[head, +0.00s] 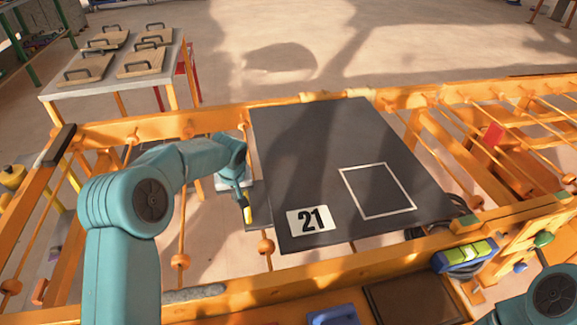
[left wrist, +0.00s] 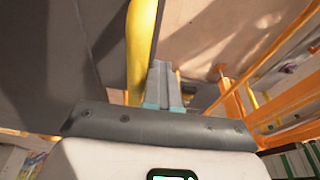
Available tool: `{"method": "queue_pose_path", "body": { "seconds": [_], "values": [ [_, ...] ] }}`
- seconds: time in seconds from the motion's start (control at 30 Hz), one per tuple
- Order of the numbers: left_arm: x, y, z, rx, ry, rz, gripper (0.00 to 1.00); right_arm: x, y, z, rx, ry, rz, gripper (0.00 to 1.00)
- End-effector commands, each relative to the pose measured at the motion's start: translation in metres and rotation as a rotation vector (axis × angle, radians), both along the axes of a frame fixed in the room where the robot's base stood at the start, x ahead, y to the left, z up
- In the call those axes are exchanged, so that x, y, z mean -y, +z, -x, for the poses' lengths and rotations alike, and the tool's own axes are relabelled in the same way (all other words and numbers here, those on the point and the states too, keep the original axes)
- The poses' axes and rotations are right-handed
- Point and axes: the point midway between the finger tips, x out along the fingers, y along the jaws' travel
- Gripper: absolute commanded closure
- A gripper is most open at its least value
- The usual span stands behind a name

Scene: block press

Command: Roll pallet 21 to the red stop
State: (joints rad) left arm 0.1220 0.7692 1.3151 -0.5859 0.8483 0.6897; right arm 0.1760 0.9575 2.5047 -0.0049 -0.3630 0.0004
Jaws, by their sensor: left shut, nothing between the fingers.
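Pallet 21 is a dark grey flat board (head: 330,160) with a white "21" label and a white square outline. It lies across the orange roller frame. My right gripper is out of view.
The orange frame (head: 395,245) has thin rods with round beads on both sides of the pallet. The rods between pallet and red block look clear. A table (head: 120,80) with several handled boards stands at the back left. A blue-green device (head: 462,256) sits at the front right.

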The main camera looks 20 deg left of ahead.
Motion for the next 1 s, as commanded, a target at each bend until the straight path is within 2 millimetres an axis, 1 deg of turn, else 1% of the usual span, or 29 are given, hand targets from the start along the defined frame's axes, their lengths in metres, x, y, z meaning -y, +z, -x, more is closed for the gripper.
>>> {"method": "queue_pose_path", "body": {
  "seconds": [0.03,0.4,0.6,1.0],
  "values": [
    [0.006,0.0,-0.003,0.002,-0.002,0.001,1.0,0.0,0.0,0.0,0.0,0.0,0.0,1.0],
    [0.038,0.001,-0.021,0.0,-0.002,0.0,1.0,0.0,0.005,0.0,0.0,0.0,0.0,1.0],
    [0.052,0.001,-0.029,0.002,0.0,0.001,1.0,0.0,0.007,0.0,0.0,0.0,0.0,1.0],
    [0.054,0.0,-0.029,0.0,0.001,0.0,1.0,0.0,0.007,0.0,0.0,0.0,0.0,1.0]
  ]
}}
